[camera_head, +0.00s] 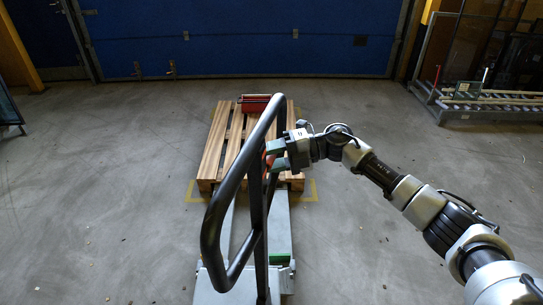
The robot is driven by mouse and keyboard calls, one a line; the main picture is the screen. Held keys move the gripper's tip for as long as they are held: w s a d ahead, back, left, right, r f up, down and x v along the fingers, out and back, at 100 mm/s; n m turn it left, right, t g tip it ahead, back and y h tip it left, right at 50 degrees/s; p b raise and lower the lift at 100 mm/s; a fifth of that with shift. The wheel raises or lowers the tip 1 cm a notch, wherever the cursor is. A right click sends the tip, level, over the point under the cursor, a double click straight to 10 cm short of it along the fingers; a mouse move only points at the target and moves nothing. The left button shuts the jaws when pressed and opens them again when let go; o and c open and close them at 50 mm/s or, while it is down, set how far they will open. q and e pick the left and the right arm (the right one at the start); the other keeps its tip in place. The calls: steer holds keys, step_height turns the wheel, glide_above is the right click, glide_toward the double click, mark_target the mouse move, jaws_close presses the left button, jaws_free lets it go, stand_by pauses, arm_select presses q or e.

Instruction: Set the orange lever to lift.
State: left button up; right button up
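A black looped handle (213,215) of a pallet jack stands upright in the middle of the head view. A small patch of orange, the lever (268,160), shows at the handle's central bar, mostly hidden by the bar and my gripper. My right gripper (275,156) reaches in from the right, its two green-tipped fingers apart, one above the other, with a gap between them. Its fingertips are right at the orange lever; I cannot tell whether they touch it. My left gripper is not in view.
The jack's grey body (278,230) lies below the handle, in line with a wooden pallet (212,160) bearing a red item (255,102). A blue roller door (240,40) closes the back. A roller rack (490,100) stands back right. Concrete floor is clear on both sides.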

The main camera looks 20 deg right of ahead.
jaws_close()
steer(key=f+m+b, duration=0.1)
steer(key=f+m+y+b, duration=0.1)
steer(key=f, duration=0.1)
steer(key=shift+s+a+f, duration=0.1)
steer(key=shift+s+a, duration=0.05)
steer(key=shift+s, duration=0.05)
steer(key=shift+s+f+m+y+b, duration=0.2)
steer(key=shift+f+m+y+b, duration=0.15)
steer(key=shift+m, duration=0.45)
steer(key=shift+a, duration=0.1)
steer(key=shift+o, duration=0.7)
jaws_free()
